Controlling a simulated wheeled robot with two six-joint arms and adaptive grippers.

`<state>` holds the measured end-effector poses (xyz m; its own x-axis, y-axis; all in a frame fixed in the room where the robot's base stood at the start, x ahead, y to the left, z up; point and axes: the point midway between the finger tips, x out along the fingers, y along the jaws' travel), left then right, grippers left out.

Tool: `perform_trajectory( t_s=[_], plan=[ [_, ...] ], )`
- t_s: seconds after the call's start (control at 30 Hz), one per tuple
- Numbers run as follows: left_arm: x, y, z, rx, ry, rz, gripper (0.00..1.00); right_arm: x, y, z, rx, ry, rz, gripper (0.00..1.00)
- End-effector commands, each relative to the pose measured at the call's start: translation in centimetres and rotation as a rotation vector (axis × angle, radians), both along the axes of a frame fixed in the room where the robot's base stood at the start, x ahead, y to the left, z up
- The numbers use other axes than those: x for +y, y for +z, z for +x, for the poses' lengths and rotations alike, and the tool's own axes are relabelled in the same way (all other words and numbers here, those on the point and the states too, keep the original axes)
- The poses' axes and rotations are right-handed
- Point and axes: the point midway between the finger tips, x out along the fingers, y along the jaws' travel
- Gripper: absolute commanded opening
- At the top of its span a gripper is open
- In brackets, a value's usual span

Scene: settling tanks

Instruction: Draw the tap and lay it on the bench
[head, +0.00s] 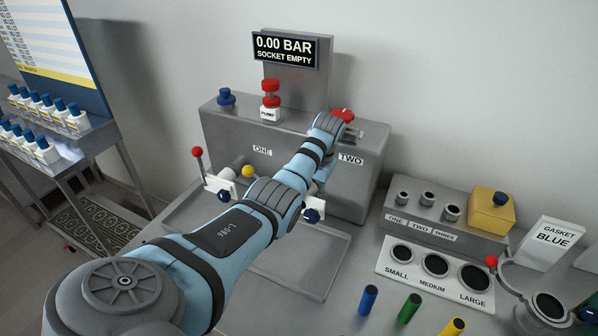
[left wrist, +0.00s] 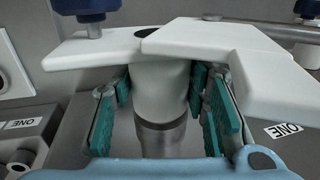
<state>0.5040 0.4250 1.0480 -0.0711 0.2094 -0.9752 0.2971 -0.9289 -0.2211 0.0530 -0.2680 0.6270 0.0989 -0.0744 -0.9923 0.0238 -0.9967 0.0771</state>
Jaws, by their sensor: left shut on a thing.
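My left arm reaches across the bench (head: 347,322) to the grey unit (head: 225,125) labelled ONE and TWO. In the head view the arm hides its gripper. In the left wrist view my left gripper (left wrist: 160,100) is shut, its teal pads on both sides of a pale cylinder (left wrist: 160,88) with a metal lower part, which looks like the tap. White plates (left wrist: 205,40) lie across the cylinder's upper end; I cannot tell whether they are joined to it. The display (head: 285,50) reads 0.00 BAR, SOCKET EMPTY. My right gripper is not in view.
A shallow grey tray (head: 318,290) lies before the unit. A red-knobbed lever (head: 197,153) and a red handle (head: 342,114) stick out near the arm. Gasket wells (head: 385,265), colored tubes (head: 368,299) and a yellow block (head: 490,215) occupy the right. Bottles (head: 75,118) stand at left.

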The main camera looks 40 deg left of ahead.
Motion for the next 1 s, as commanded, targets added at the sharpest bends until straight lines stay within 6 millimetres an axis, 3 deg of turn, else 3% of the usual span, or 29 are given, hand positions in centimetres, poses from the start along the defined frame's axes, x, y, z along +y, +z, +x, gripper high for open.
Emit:
perform_trajectory(
  t_s=[1.0],
  plan=[
    [-0.9,0.1,-2.9,-0.001,-0.001,0.001,0.0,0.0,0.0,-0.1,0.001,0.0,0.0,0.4]
  ],
)
